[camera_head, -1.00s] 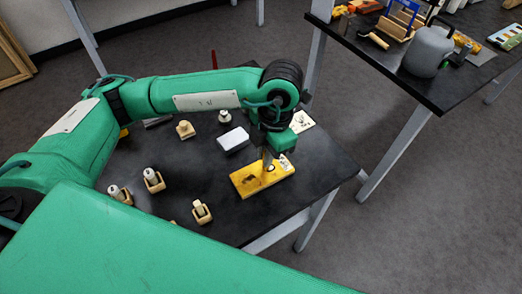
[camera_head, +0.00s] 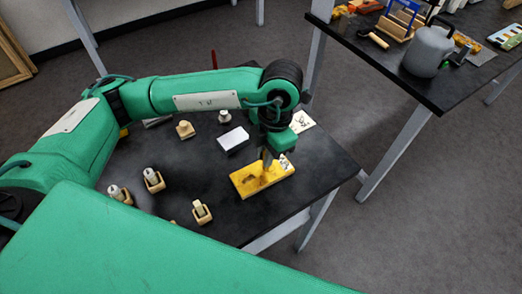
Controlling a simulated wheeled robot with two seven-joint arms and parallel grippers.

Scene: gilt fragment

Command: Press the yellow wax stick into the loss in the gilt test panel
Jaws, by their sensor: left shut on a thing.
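The gilt test panel (camera_head: 246,186) is a yellow block lying flat on the black table, with a darker brownish patch near its middle. My left gripper (camera_head: 267,163) points down over the panel's right half. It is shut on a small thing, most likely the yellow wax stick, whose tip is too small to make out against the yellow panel. I cannot tell whether the tip touches the patch. A small pale piece with dark marks (camera_head: 285,161) shows at the panel's far right corner, just beside the gripper. My right gripper is not in view.
Several small wooden holders stand on the black table (camera_head: 215,225), including one with a pale block (camera_head: 201,212) and one with a white-topped item (camera_head: 153,180). A white block (camera_head: 233,139) lies behind the panel. A second table (camera_head: 420,85) with a grey can (camera_head: 428,50) stands at upper right.

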